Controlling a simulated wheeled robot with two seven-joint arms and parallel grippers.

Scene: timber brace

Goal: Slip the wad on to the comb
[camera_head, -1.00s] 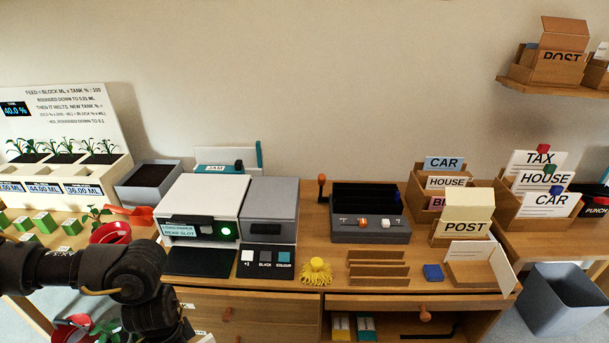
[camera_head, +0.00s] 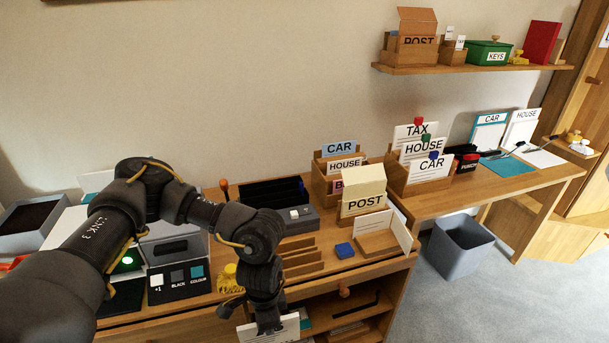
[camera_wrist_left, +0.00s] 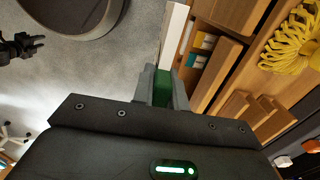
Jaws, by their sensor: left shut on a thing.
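My left gripper (camera_head: 268,320) is shut on a white lettered paper piece, seemingly the wad (camera_head: 288,330), low in front of the desk. In the left wrist view the gripper (camera_wrist_left: 163,88) pinches something green, with the white edge of the wad (camera_wrist_left: 174,35) extending beyond the fingers. I cannot tell for sure which thing is the comb. A grey machine with a black slotted top (camera_head: 262,192) and an orange-knobbed lever stands behind my left arm, partly hidden by it. A dark jointed part at the left wrist view's edge may be my right gripper (camera_wrist_left: 22,46).
A yellow tasselled thing (camera_wrist_left: 290,45) is beside the gripper. Open shelves (camera_head: 345,310) are below; a grey bin (camera_head: 462,245) is on the floor.

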